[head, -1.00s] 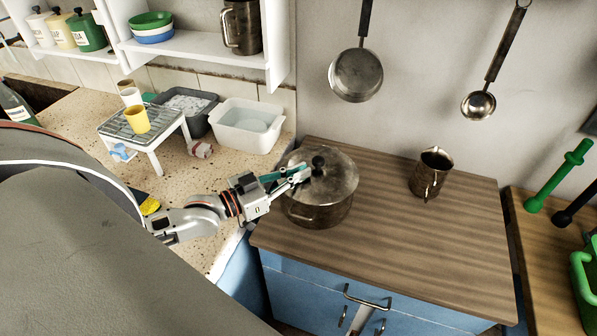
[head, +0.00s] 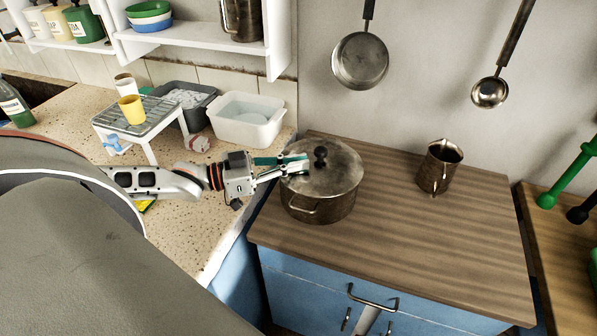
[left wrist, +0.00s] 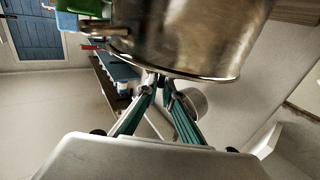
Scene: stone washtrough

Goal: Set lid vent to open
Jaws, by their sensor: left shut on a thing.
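A steel pot (head: 325,207) with a lid (head: 336,176) and a dark round knob (head: 321,153) stands on the wooden counter. My left gripper (head: 302,165) comes in from the left, its teal fingers over the left part of the lid, beside the knob. It is shut on a small part at the lid, which I take to be the lid vent; the fingertips hide it, so I cannot tell its setting. In the left wrist view the pot's metal side (left wrist: 190,35) fills the top, with the fingertips (left wrist: 160,80) close at its edge. My right gripper is not in view.
A steel jug (head: 439,167) stands to the right on the wooden counter (head: 400,240). A white basin (head: 247,122) and a rack (head: 142,118) with cups are at the left. A pan (head: 360,62) and a ladle (head: 490,92) hang behind. The counter's front right is clear.

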